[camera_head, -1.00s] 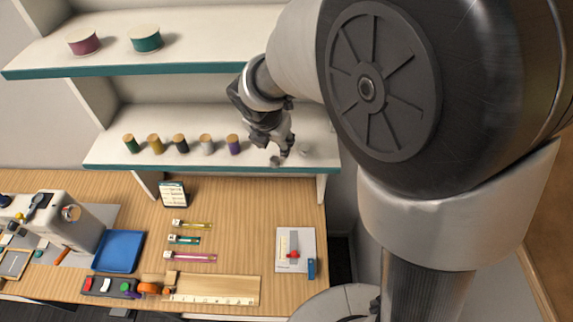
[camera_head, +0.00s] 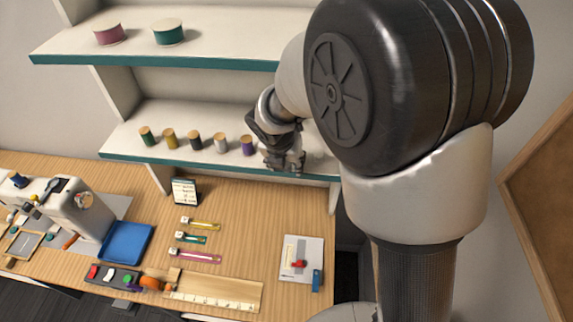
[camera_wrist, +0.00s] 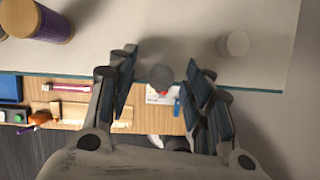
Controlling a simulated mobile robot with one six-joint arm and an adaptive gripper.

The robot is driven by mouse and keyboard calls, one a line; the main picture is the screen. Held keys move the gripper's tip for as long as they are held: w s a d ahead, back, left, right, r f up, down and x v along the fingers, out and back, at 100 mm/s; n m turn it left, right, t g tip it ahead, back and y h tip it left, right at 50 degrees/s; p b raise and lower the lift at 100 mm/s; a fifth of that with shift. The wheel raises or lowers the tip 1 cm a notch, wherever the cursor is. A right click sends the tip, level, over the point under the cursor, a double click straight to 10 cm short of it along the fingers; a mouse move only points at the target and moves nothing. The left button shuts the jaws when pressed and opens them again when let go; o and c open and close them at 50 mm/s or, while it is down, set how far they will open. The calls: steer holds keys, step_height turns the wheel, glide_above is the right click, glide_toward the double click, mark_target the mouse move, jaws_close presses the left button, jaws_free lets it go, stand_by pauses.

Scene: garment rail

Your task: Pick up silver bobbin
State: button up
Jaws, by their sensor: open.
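The silver bobbin (camera_wrist: 160,76) looks like a small grey disc near the front edge of the lower shelf, seen from above in the wrist view. My gripper (camera_wrist: 166,66) is open, with one finger on each side of the bobbin in that view. I cannot tell whether either finger touches it. In the head view my gripper (camera_head: 284,166) is low over the right part of the lower shelf and hides the bobbin. A paler small round piece (camera_wrist: 236,43) stands farther right on the shelf.
A purple thread spool (camera_wrist: 45,20) stands left of my gripper, the nearest of a row on the lower shelf (camera_head: 118,145). The upper shelf (camera_head: 75,55) overhangs behind. Below is a wooden table (camera_head: 255,225) with a blue tray (camera_head: 125,242) and a sewing machine (camera_head: 80,212).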

steer(key=shift+s+r, duration=0.1)
steer(key=shift+r, duration=0.05)
steer(key=shift+c, duration=0.2)
steer(key=c, duration=0.7)
